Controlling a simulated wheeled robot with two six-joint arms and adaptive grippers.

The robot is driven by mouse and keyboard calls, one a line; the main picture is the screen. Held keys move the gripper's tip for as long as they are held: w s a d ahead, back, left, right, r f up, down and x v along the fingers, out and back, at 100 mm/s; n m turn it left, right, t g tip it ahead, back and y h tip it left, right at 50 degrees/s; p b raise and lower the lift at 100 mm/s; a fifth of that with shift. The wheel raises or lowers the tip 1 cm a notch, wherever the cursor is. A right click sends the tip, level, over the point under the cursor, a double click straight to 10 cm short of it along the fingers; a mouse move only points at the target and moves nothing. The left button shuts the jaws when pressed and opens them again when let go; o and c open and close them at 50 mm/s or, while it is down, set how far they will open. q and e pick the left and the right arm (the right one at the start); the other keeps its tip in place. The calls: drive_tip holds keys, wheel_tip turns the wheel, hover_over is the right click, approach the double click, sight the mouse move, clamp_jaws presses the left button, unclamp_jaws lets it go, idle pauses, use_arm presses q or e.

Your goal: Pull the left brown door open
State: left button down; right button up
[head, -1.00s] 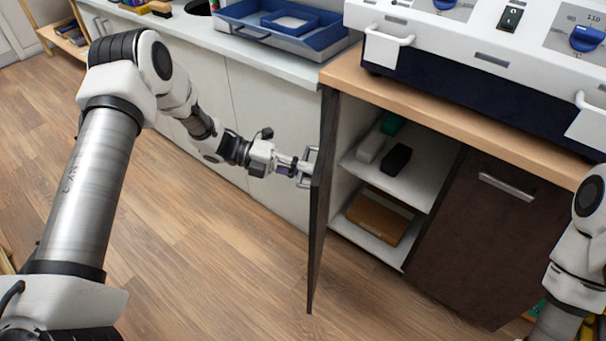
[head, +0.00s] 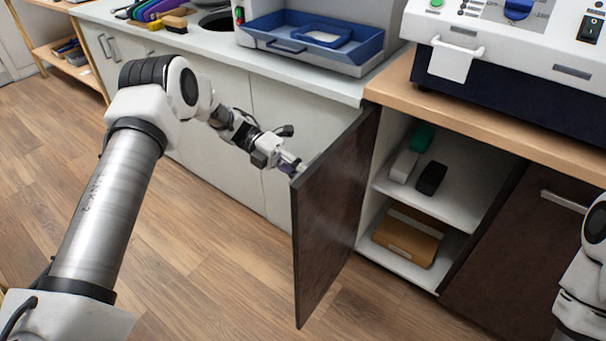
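The left brown door (head: 335,215) stands swung well out from the cabinet, its inner face toward me. Its handle is on the far, outer face and is hidden now. My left gripper (head: 290,166) is at that outer face, by the top of the door's free edge. Its fingertips are partly hidden by the door; it appears shut on the handle, as the door has moved along with it. My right gripper is out of view; only part of my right arm shows at the right edge.
The open cabinet has a shelf (head: 452,198) with small boxes and a brown box (head: 408,236) below. The right brown door (head: 500,265) is closed. White cabinets (head: 222,150) stand behind my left arm. The wooden floor (head: 200,265) left of the door is clear.

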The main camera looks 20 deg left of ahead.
use_arm(q)
drive_tip(key=c, duration=1.2)
unclamp_jaws()
drive_tip(key=shift+d, duration=0.1)
drive_tip(key=v, duration=1.2)
drive_tip(key=shift+w, duration=0.1)
